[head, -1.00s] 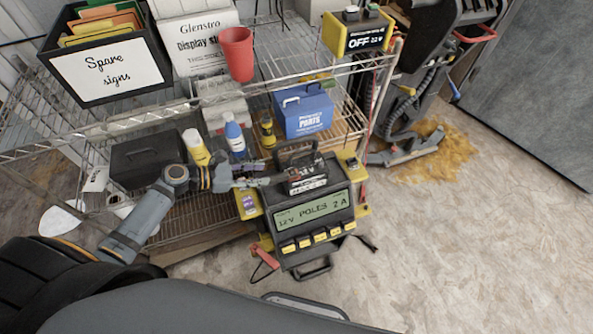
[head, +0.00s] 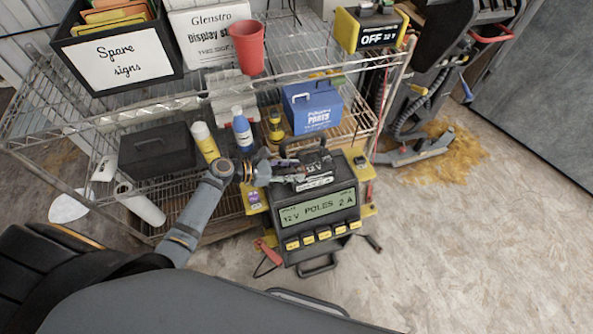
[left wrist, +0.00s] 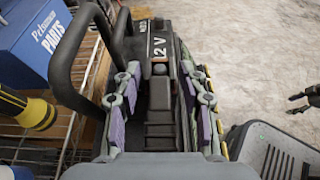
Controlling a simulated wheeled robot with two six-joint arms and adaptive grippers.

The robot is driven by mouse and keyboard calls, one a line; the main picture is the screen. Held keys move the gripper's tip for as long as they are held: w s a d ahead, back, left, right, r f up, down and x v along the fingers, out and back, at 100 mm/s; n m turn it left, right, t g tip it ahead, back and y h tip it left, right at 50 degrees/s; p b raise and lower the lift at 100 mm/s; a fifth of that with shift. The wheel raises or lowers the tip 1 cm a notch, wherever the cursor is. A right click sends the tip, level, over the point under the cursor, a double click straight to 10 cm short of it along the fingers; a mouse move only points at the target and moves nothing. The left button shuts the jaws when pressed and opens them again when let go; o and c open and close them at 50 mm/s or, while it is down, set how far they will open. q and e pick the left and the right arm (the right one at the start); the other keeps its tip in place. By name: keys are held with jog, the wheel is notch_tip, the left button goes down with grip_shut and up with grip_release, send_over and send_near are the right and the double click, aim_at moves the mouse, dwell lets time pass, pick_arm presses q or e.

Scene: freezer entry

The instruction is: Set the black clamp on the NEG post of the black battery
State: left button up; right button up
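A dark box marked 12V (head: 318,180), which looks like the black battery, sits on top of a dark charger unit with a lit display (head: 316,208). My left gripper (head: 287,178) is at its left side. In the left wrist view the purple-padded fingers (left wrist: 162,110) stand wide apart, with the dark top of the 12 V box (left wrist: 159,75) between and beyond them. A black clamp (head: 373,243) is low at the unit's right; it seems to show at the wrist view's right edge (left wrist: 305,100). A NEG mark is not readable. My right gripper is out of view.
A red clamp (head: 268,252) is at the unit's lower left. A black carrying handle (left wrist: 75,50) rises beside the left finger. The wire rack (head: 180,215) behind holds bottles, a blue parts box (head: 313,110) and a black case (head: 155,150).

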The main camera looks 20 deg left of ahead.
aim_at(293, 171)
pick_arm(q)
grip_shut()
jog(key=shift+r, duration=0.15)
jog(key=r, duration=0.2)
jog(key=r+p, duration=0.1)
jog(key=r, duration=0.1)
jog(key=shift+s+d, duration=0.2)
jog(key=shift+s, duration=0.1)
jog(key=s+d+r+p, duration=0.2)
jog(key=s+d+r, duration=0.4)
jog(key=s, duration=0.5)
notch_tip(293, 171, up, 3)
jog(key=shift+s+d+f, duration=0.1)
jog(key=shift+s+d, duration=0.1)
jog(key=shift+s, duration=0.15)
